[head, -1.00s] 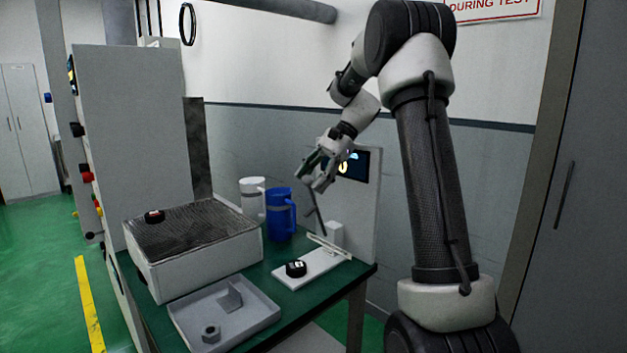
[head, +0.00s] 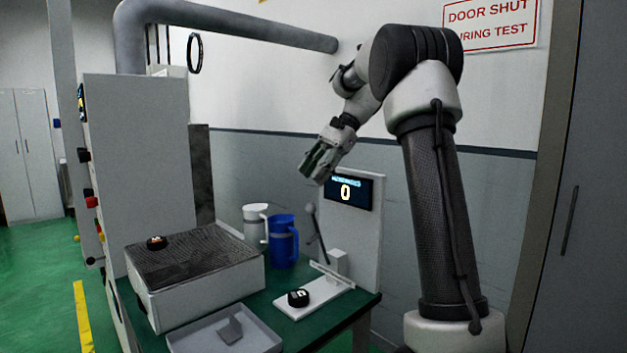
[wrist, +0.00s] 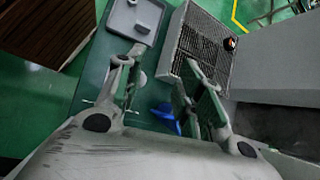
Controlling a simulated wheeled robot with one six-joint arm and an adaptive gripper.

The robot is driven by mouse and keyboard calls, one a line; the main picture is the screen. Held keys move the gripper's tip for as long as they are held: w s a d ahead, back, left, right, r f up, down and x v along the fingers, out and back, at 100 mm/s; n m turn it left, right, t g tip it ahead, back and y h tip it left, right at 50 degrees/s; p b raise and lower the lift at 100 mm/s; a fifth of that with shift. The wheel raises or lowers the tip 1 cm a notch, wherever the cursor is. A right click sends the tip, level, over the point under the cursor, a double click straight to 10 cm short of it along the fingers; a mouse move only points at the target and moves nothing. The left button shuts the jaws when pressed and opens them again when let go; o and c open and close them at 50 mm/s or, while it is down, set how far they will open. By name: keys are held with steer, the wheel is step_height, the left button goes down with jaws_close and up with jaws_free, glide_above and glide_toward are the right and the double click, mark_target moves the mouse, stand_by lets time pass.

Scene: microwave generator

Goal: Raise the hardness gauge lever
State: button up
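The hardness gauge stands at the right end of the green bench, with a white upright panel (head: 365,240), a lit display (head: 348,191) reading 0 and a flat white base (head: 318,294). Its lever (head: 318,232) is a thin dark rod with a round knob on top, standing steeply and leaning a little left. A black puck with a white mark (head: 298,297) sits on the base. My gripper (head: 312,173) is above the knob, apart from it and empty. In the wrist view its fingers (wrist: 162,60) are spread apart. I cannot make out the lever there.
A blue jug (head: 283,240) and a white jug (head: 254,226) stand left of the gauge. A grey tray (head: 265,340) lies in front. A grey cabinet (head: 135,170) rises behind the box.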

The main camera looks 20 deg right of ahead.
steer(key=a, duration=0.3)
steer(key=a+n, duration=0.1)
steer(key=a, duration=0.1)
steer(key=a+n+g, duration=0.1)
steer(key=a, duration=0.2)
steer(key=shift+a+r, duration=0.35)
jaws_close()
steer(key=s+a+f+n+g+h, duration=0.25)
steer(key=s+a, duration=0.35)
steer(key=a, duration=0.5)
steer(key=s+a+f+n+h, duration=0.3)
steer(key=s+f+n+h, duration=0.4)
steer(key=s+n+h, duration=0.15)
steer(key=w+d+f+n+t+h, duration=0.1)
steer(key=w+d+n+t+h, duration=0.3)
steer(key=n, duration=0.7)
steer(key=w+d+f+n+t+h, duration=0.1)
steer(key=w+d+n+t+h, duration=0.2)
steer(key=d+n, duration=0.9)
steer(key=shift+w+d+f+n+t+h, duration=0.25)
steer(key=shift+w+t, duration=0.7)
steer(key=shift+w, duration=1.45)
